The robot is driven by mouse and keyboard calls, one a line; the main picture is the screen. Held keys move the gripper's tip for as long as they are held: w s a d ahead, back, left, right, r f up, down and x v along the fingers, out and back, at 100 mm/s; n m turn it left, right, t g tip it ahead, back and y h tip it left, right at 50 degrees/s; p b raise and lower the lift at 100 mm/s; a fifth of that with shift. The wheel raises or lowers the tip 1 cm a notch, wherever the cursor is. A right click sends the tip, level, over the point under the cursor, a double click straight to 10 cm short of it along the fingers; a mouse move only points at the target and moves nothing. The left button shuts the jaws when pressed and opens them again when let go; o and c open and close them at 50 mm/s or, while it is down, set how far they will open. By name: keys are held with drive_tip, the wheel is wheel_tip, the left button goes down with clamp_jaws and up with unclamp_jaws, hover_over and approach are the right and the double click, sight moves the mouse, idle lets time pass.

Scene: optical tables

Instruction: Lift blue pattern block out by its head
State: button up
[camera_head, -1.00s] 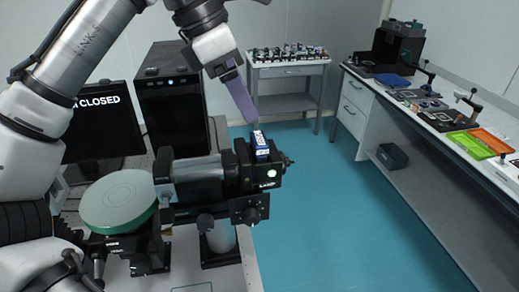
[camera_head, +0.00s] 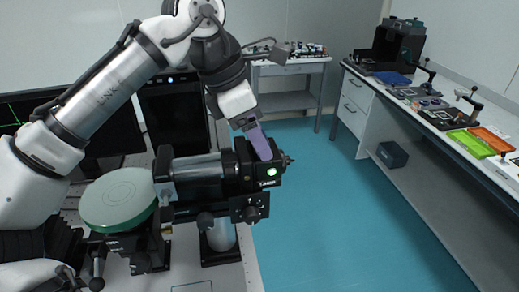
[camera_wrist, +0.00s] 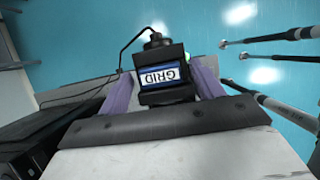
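The blue pattern block (camera_wrist: 160,77), with a blue-edged white label that reads GRID upside down, is between my purple fingers in the wrist view. In the head view my fingers hide it, above the black end of the projector-like instrument (camera_head: 197,175). My gripper (camera_head: 265,155) reaches down from above onto that end. In the wrist view my gripper (camera_wrist: 162,80) has one finger on each side of the block, with what look like narrow gaps. The fingers appear open around it; contact is hard to judge.
A green-rimmed round disc (camera_head: 118,198) stands left of the instrument. A monitor (camera_head: 75,125) and a black tower (camera_head: 172,115) stand behind. A side bench (camera_head: 440,125) with trays runs along the right. The blue floor between is clear.

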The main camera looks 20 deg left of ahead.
drive_tip(key=c, duration=0.9)
drive_tip(key=shift+r, duration=0.15)
